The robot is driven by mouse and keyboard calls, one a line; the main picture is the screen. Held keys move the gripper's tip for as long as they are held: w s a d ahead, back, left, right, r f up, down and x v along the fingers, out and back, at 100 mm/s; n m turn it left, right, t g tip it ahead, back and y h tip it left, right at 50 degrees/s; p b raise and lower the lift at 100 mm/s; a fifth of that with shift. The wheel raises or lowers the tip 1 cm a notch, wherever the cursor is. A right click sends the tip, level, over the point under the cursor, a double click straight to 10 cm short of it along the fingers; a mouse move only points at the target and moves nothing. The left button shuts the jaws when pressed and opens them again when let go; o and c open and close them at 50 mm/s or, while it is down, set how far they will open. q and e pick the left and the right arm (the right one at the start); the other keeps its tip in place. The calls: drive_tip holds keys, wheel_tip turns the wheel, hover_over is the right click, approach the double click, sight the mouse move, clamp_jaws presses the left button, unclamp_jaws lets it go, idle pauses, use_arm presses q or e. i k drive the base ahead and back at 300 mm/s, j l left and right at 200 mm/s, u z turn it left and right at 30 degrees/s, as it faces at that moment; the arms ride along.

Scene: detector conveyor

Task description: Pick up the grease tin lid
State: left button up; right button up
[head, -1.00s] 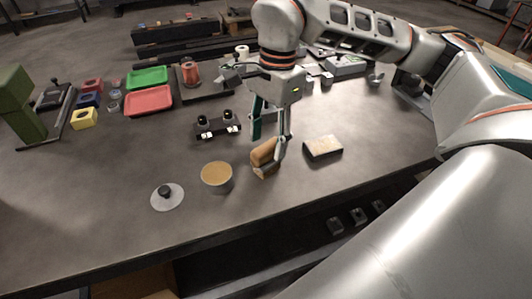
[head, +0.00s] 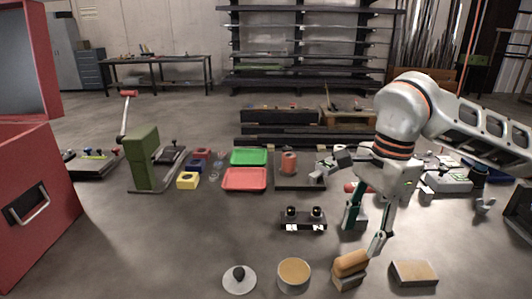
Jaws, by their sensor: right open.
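The grease tin lid (head: 239,280) is a pale round disc with a dark knob. It lies flat on the bench near the bottom of the head view. The grease tin (head: 293,275), open with tan grease inside, stands just to its right, apart from it. My right gripper (head: 364,240) is open, with its fingers pointing down, right of the tin and clear of the lid. One finger shows close to a tan-topped brush or block (head: 350,265); I cannot tell whether they touch. My left gripper is not in view.
A flat pale-topped block (head: 414,272) lies at the right. A dark fixture with two knobs (head: 303,219) stands behind the tin. Red (head: 244,179) and green (head: 249,157) trays lie farther back. A red cabinet (head: 30,210) fills the left edge. Bench left of the lid is clear.

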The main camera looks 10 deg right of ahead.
sight(239, 280)
drive_tip(key=k, duration=1)
